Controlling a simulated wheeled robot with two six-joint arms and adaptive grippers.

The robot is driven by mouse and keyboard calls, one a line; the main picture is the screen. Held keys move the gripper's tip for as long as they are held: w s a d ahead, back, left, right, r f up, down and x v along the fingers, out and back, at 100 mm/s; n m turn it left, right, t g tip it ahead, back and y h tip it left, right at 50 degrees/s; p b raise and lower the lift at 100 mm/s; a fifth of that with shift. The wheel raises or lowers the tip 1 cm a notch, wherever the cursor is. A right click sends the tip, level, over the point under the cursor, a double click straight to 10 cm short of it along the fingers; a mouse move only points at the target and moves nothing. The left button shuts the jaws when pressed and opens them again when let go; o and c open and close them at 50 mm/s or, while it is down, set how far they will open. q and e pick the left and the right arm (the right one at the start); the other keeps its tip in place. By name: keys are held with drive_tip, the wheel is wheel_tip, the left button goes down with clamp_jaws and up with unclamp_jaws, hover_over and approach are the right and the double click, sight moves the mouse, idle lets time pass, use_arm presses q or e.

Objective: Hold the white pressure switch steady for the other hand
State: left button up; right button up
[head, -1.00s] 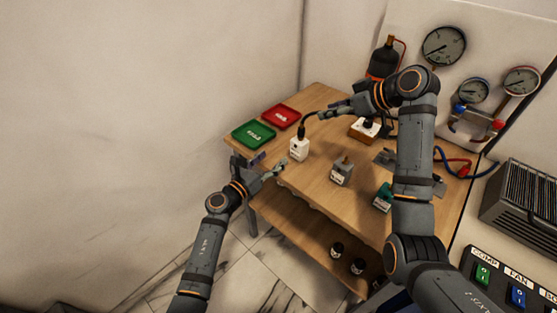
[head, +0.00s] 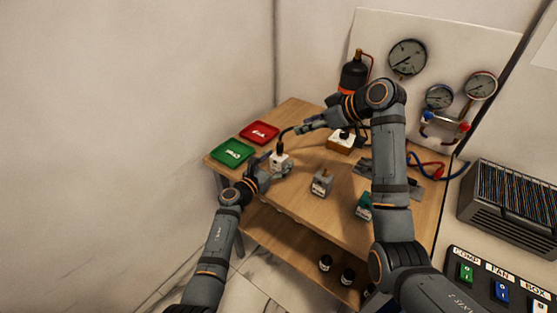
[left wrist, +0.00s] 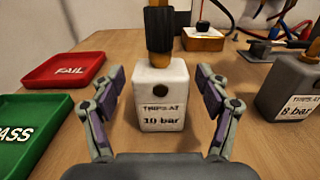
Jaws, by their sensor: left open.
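The white pressure switch (head: 280,160) stands upright on the wooden table; its label reads "TRIPS AT 10 bar" in the left wrist view (left wrist: 162,100). A brass fitting (left wrist: 162,40) with a black part above it sits on top of the switch. My left gripper (left wrist: 160,88) is open, with one finger on each side of the switch and gaps on both sides. In the head view, my left gripper (head: 272,172) is at the switch. My right gripper (head: 303,126) is above and right of it, beside a curved black hose (head: 283,138); its jaws are too small to judge.
A green PASS tray (head: 233,152) and a red FAIL tray (head: 259,133) lie to the left. A grey switch (head: 322,182), labelled 8 bar, stands to the right. A white-topped orange box (head: 342,142) is behind. Gauges (head: 407,57) hang on the back panel.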

use_arm(q)
drive_tip(key=shift+w+d, duration=0.2)
drive_tip(key=shift+w, duration=0.05)
drive_tip(key=c, duration=1.5)
idle(0.3)
